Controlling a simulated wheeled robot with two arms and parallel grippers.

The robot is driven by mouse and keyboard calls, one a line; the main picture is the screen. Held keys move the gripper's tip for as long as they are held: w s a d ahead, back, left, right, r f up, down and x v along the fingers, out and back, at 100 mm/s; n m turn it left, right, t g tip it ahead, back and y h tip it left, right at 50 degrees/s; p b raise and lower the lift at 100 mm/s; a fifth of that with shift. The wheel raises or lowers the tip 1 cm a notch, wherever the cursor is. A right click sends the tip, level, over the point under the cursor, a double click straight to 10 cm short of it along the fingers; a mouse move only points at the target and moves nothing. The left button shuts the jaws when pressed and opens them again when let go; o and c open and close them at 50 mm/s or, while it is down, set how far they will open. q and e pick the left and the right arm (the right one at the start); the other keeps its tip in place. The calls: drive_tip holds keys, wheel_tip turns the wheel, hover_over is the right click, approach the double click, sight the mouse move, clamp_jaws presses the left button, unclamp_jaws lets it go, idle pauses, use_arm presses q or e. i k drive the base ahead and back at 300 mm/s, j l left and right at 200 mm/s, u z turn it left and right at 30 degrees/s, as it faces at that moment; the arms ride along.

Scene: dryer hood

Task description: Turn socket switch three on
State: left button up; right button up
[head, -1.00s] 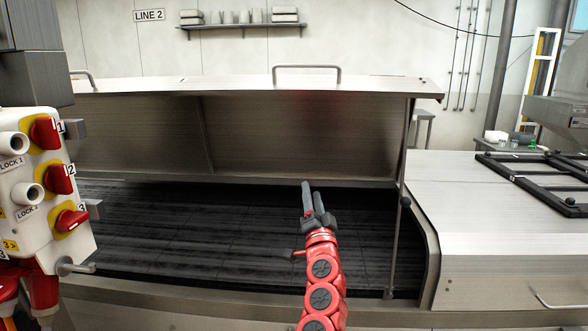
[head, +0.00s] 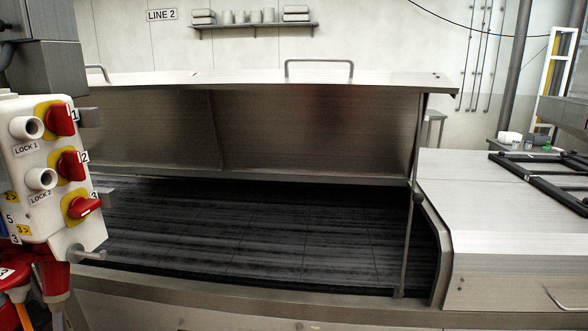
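The socket box (head: 45,165) is a pale grey unit at the left edge with red rotary switches on yellow plates, one above another. Switch one (head: 60,119) and switch two (head: 72,165) have upright red handles. The lowest, switch three (head: 83,207), has its red handle lying nearly sideways. Neither of my grippers shows in the head view now, and nothing visible touches the switches.
The dryer hood (head: 300,130) stands open above a dark belt (head: 260,235). A steel counter (head: 500,225) with a black frame is at right.

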sight(80, 207)
drive_tip(key=u, duration=0.45)
drive_tip(key=k+u, duration=0.15)
drive_tip(key=u, duration=0.3)
drive_tip(key=k+u, duration=0.1)
drive_tip(key=u, duration=0.35)
